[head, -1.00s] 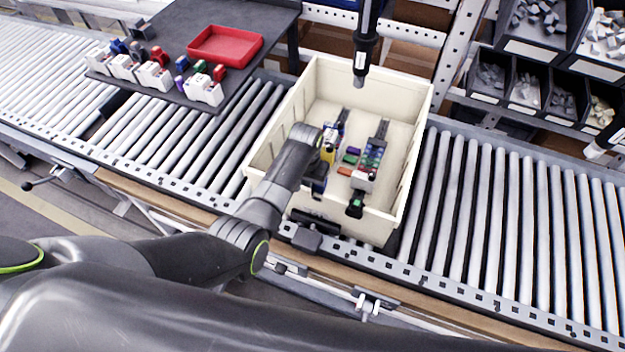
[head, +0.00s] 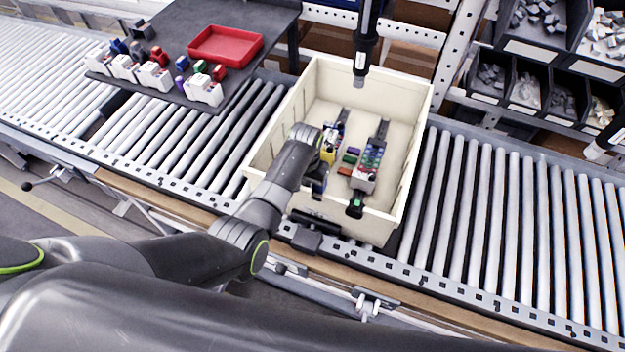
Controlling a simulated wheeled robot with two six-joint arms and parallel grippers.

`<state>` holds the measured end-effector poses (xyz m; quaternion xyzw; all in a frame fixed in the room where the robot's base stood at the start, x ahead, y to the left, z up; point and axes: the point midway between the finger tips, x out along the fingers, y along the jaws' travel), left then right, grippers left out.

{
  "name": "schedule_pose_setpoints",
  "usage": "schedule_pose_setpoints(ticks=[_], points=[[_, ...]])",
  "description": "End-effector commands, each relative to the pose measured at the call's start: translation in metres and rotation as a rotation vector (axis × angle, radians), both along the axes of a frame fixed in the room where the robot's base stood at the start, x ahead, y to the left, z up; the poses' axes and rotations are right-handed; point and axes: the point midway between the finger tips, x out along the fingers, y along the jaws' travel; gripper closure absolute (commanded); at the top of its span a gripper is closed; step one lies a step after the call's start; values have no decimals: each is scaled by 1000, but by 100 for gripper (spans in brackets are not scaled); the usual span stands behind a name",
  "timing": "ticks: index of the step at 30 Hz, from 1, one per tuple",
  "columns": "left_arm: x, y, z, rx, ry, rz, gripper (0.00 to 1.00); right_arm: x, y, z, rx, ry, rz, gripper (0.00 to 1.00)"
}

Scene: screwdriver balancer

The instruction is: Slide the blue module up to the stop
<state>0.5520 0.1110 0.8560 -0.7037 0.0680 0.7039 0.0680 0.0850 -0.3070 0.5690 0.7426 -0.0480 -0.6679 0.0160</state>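A cream crate (head: 415,150) holds two dark rails. The left rail (head: 344,114) carries white, blue and yellow parts, partly hidden by my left arm. A blue part (head: 338,129) shows on it just beyond the yellow part (head: 328,155). The right rail (head: 382,128) carries a row of small coloured modules, with blue (head: 376,142) near its far end and a white block (head: 363,181) near its near end. My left gripper (head: 319,182) is down inside the crate beside the left rail's near end; its fingers are too small and covered to read.
Loose green, purple and orange pieces (head: 350,157) lie between the rails. A screwdriver (head: 362,55) hangs above the crate's far side. A dark table (head: 245,95) at the back left holds a red tray (head: 225,32) and several white blocks. Rollers (head: 500,210) flank the crate.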

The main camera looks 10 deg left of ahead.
Motion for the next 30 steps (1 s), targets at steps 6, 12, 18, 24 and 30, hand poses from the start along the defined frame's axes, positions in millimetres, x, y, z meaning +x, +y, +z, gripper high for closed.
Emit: schedule_pose_setpoints(ticks=[6,12,18,24,30], points=[[0,0,0,0,0,0,100,0,0,0,0,-1,0,66],[0,0,0,0,0,0,100,1,0,0,0,-1,0,66],[5,-1,-1,0,-1,-1,100,1,0,-5,0,-1,0,66],[13,-3,-2,0,-1,-1,100,1,0,-12,0,-1,0,66],[21,-4,-1,-1,-3,-1,100,1,0,-19,0,-1,0,66]])
